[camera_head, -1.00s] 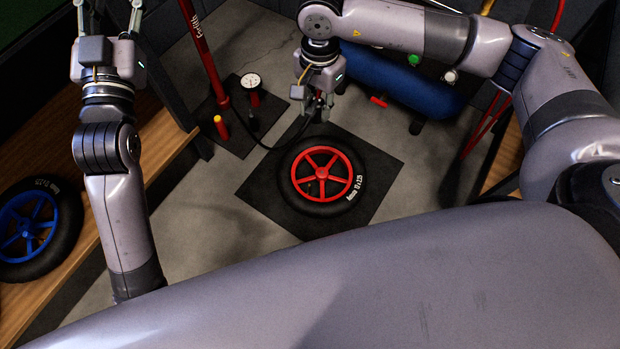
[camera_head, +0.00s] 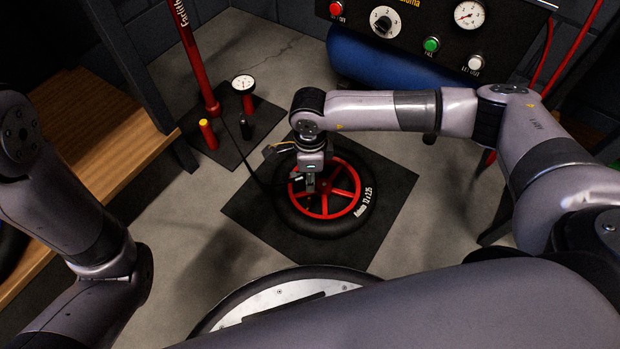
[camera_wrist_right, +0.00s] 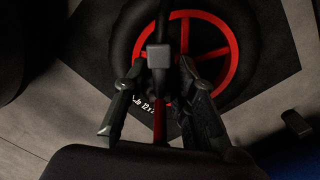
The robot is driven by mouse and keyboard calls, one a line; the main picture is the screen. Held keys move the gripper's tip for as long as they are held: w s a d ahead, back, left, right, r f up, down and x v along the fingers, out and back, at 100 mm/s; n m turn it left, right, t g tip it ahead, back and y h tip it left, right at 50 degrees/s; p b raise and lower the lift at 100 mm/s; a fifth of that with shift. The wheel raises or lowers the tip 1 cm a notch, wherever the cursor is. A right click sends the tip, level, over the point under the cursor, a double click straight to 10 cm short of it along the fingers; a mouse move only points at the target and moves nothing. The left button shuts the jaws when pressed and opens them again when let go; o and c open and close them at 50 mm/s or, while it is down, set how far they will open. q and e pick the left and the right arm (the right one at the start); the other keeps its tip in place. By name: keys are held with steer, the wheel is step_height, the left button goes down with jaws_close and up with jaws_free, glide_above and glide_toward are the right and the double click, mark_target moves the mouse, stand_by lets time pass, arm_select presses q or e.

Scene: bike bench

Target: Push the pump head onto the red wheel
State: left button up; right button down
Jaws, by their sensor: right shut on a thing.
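The red wheel (camera_head: 352,207) with its black tyre (camera_head: 305,227) lies flat on the floor. My right gripper (camera_head: 309,190) is over the left part of the wheel, pointing down, and is shut on the pump head (camera_wrist_right: 159,57). In the right wrist view the pump head shows as a small dark grey block between the fingers, above the wheel (camera_wrist_right: 229,67). The black hose (camera_head: 262,181) runs from it toward the pump. Whether the pump head touches the valve cannot be told. My left arm shows at the left edge, but its gripper is out of view.
The wheel lies on a black mat (camera_head: 382,228). The red pump (camera_head: 196,58) with a gauge (camera_head: 243,83) stands behind left. A blue compressor (camera_head: 362,62) with a control panel (camera_head: 410,22) is at the back. A wooden bench (camera_head: 112,150) is at left. Bare floor lies left of the mat.

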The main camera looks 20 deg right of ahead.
steer(key=shift+f+b, duration=1.95)
steer(key=shift+f, duration=0.45)
steer(key=shift+f+b, duration=0.35)
steer(key=shift+f, duration=0.1)
steer(key=shift+f+b, duration=1.05)
steer(key=shift+f, duration=0.55)
steer(key=c, duration=1.2)
jaws_free()
